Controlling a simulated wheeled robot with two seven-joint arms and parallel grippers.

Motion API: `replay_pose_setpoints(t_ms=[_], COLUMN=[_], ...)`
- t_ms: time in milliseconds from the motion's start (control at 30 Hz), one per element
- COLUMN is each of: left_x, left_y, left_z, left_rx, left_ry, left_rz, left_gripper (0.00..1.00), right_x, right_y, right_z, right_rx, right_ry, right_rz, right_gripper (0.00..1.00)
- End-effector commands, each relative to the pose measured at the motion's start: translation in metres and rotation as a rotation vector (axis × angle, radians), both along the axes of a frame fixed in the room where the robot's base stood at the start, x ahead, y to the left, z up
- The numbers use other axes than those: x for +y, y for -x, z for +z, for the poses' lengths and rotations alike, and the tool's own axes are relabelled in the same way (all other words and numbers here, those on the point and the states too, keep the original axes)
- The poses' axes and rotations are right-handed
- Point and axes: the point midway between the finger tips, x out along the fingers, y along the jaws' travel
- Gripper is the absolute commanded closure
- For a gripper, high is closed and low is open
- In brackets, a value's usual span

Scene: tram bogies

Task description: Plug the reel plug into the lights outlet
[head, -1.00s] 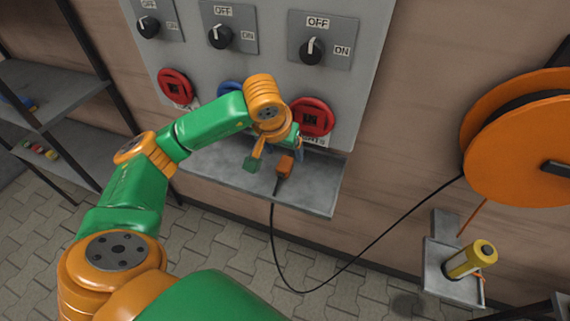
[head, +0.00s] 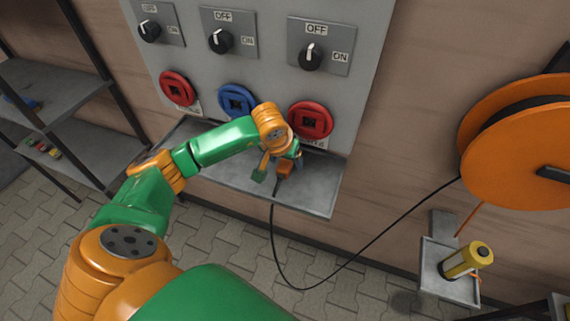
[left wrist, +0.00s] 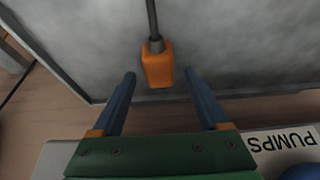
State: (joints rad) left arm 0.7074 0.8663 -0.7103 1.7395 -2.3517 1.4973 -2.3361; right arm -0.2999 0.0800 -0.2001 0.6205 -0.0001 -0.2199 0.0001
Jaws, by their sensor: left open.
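The orange reel plug (head: 284,172) lies on the grey shelf below the panel, its black cable running off the front edge. It also shows in the left wrist view (left wrist: 158,66). My left gripper (head: 274,177) is open just above the shelf. In the wrist view its two blue fingers (left wrist: 160,74) stand apart, one on each side of the plug's near end, with gaps on both sides. The lights outlet (head: 311,120), a red ring with a dark square socket, is on the panel above and right of the gripper; its label is partly hidden. My right gripper is out of view.
A blue outlet (head: 237,101) and another red outlet (head: 177,89) sit left on the panel, under rotary switches (head: 311,58). The orange cable reel (head: 515,150) is on the wall at right. A small bracket (head: 432,275) holds a yellow lamp (head: 468,261).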

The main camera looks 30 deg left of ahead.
Motion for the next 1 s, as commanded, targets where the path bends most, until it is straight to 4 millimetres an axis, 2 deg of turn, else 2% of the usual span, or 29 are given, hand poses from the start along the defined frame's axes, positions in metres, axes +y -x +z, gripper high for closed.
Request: replay_pose_setpoints(t_ms=[67,300,367,667,1000], left_x=[0.0,0.0,0.0,0.0,0.006], left_y=[0.0,0.0,0.0,0.0,0.003], left_z=[0.0,0.0,0.0,0.003,0.033], left_rx=[0.0,0.0,0.0,-0.001,-0.001], left_ry=[0.0,0.0,0.0,0.0,-0.001], left_rz=[0.0,0.0,0.0,0.001,0.017], left_gripper=[0.22,0.87,1.0,1.0,1.0], right_x=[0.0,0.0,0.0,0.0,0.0], right_y=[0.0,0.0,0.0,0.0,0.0], right_z=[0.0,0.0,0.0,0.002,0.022], right_rx=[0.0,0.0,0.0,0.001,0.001], right_ry=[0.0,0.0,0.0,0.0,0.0], right_rz=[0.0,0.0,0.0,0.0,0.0], right_gripper=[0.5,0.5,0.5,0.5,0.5])
